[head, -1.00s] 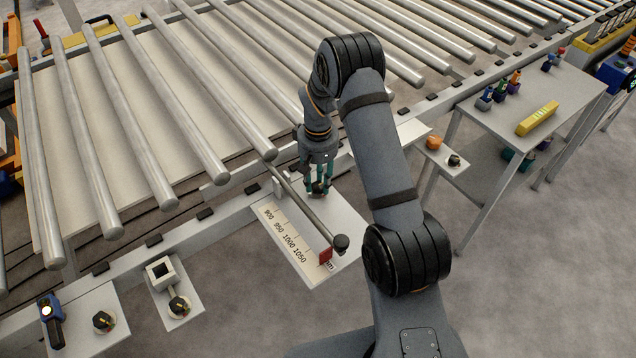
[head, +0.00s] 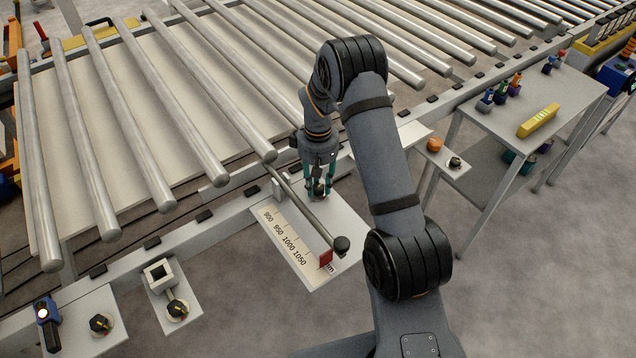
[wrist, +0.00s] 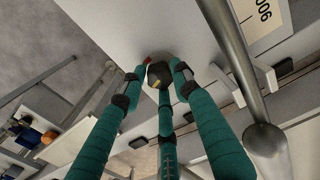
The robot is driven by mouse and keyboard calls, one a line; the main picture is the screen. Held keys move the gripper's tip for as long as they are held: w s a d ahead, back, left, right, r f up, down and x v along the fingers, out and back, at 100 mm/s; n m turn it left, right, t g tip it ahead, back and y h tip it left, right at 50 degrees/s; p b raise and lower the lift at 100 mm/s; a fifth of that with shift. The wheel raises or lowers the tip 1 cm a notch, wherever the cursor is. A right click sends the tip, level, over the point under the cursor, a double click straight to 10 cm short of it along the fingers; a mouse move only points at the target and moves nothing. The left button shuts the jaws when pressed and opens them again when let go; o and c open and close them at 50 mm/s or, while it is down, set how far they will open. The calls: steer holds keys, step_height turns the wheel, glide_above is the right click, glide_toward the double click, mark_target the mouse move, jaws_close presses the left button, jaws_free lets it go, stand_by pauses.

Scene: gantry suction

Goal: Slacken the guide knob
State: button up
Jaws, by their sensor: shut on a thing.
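The guide knob is a small dark knob (head: 318,189) on the white scale plate (head: 347,212) beside the roller conveyor. In the wrist view the knob (wrist: 158,72) shows a yellowish mark and sits between the fingertips. My gripper (head: 319,188) points down at the plate, its teal fingers closed around the knob; the wrist view shows the fingers (wrist: 157,78) too. A grey guide rod (head: 308,204) with a dark round end lies just left of the gripper.
Two other dark knobs (head: 101,324) (head: 177,309) sit on small plates at the lower left, near a blue handheld device (head: 47,320). An orange knob (head: 434,145) and a dark one (head: 455,163) are to the right. A side table (head: 560,95) holds small bottles and a yellow block.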

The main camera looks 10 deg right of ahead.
mark_target(318, 187)
steer(key=shift+s, duration=0.2)
steer(key=o, duration=1.2)
steer(key=shift+w, duration=0.1)
steer(key=shift+c, duration=0.2)
step_height(318, 187, up, 12)
step_height(318, 187, down, 12)
steer(key=shift+f, duration=0.1)
